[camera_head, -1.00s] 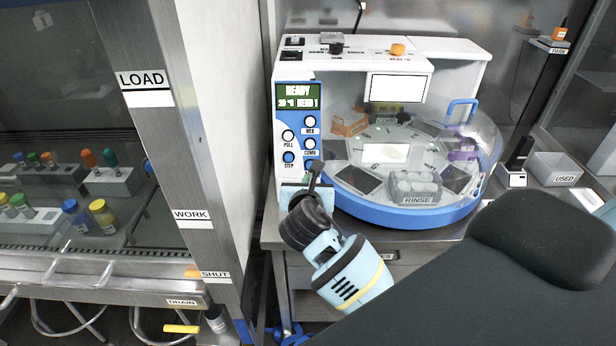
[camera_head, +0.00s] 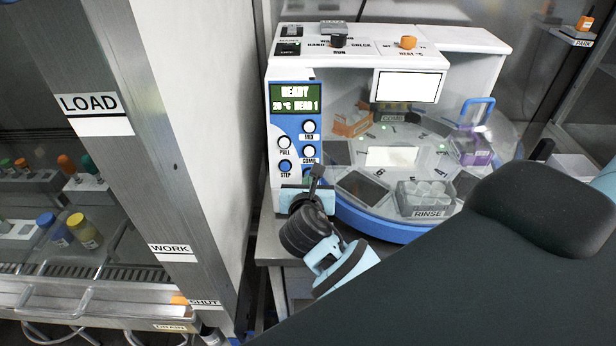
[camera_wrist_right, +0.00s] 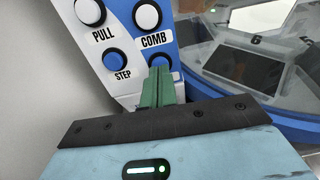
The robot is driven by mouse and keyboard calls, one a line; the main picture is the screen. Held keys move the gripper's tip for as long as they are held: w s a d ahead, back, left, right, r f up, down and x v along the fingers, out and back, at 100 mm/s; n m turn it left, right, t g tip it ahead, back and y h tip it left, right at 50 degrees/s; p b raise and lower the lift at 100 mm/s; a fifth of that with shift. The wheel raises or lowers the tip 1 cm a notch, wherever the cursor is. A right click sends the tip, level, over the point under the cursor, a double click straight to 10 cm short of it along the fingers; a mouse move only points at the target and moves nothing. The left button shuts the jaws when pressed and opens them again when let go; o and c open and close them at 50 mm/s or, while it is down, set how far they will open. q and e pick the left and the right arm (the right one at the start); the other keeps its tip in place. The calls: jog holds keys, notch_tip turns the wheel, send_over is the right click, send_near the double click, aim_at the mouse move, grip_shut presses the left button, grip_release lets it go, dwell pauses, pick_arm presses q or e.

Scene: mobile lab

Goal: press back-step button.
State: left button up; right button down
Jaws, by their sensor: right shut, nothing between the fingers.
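The control panel (camera_head: 296,103) of the white instrument has a lit screen reading READY and several round buttons. The blue STEP button (camera_head: 285,166) is at the lower left; it also shows in the right wrist view (camera_wrist_right: 115,61). To its right, below COMB, is another blue button (camera_wrist_right: 160,62), partly covered by my fingers, its label hidden. No readable label says back-step. My right gripper (camera_wrist_right: 158,80) is shut and empty, its green fingertips overlapping that lower right button. I cannot tell whether they touch it. In the head view my right gripper (camera_head: 317,170) is at the panel's lower edge. My left gripper is out of view.
White COMB (camera_head: 309,151), PULL (camera_head: 284,142) and MIX (camera_head: 309,126) buttons sit close around. A round blue-rimmed carousel with a RINSE rack (camera_head: 426,198) lies right of the panel. A metal-framed cabinet marked LOAD (camera_head: 97,113) stands at left.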

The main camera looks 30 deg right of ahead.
jog(key=shift+w+d+f, duration=0.1)
jog(key=shift+w+d, duration=0.05)
jog(key=shift+w, duration=0.05)
dwell(0.4)
